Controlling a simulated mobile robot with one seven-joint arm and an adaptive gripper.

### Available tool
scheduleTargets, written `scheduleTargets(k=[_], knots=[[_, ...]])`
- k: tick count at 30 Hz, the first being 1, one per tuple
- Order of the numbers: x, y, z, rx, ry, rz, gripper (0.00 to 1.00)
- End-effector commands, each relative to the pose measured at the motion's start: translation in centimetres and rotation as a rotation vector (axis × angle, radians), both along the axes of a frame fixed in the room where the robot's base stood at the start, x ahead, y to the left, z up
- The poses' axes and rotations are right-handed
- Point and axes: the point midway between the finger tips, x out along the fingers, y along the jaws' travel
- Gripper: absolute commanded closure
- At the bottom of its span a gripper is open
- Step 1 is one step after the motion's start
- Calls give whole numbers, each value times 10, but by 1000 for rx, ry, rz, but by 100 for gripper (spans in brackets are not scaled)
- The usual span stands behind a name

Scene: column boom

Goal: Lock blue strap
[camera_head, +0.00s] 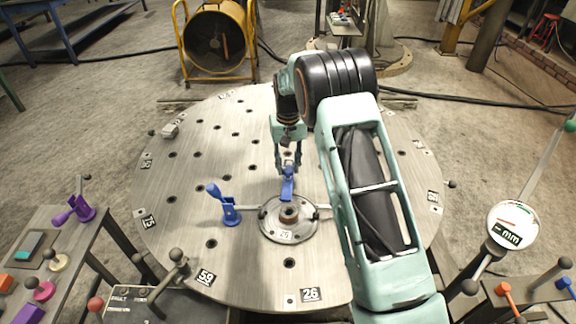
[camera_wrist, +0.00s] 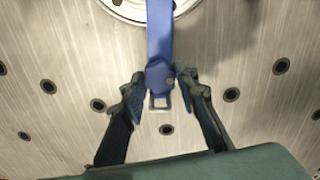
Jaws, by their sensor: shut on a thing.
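The blue strap (camera_head: 288,184) stands at the back of the round flanged fitting (camera_head: 268,232) on the big round table. My gripper (camera_head: 287,166) reaches down to its upper end. In the wrist view the strap (camera_wrist: 159,35) runs down from the fitting to a blue knob-like end with a small metal loop (camera_wrist: 160,102). The two fingers of my gripper (camera_wrist: 161,88) are on either side of that end, shut on it. A second blue lever piece (camera_head: 229,208) stands at the left of the fitting, apart from my gripper.
The round metal table (camera_head: 190,180) has many holes and is mostly bare. A small grey block (camera_head: 170,131) lies at its left edge. A purple clamp (camera_head: 78,208) stands on a left side bench. A round gauge (camera_head: 513,226) is at the right. A yellow drum fan (camera_head: 218,38) stands behind.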

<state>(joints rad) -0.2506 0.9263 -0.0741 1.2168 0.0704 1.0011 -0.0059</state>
Motion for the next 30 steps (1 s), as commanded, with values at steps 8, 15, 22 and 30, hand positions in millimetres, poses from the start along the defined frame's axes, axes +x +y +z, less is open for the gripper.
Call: scheduleTargets(k=[8,15,22,30], knots=[[0,0,1,0,-2,-263,96],[0,0,1,0,-2,-490,96],[0,0,1,0,-2,-710,96],[0,0,1,0,-1,-965,96]])
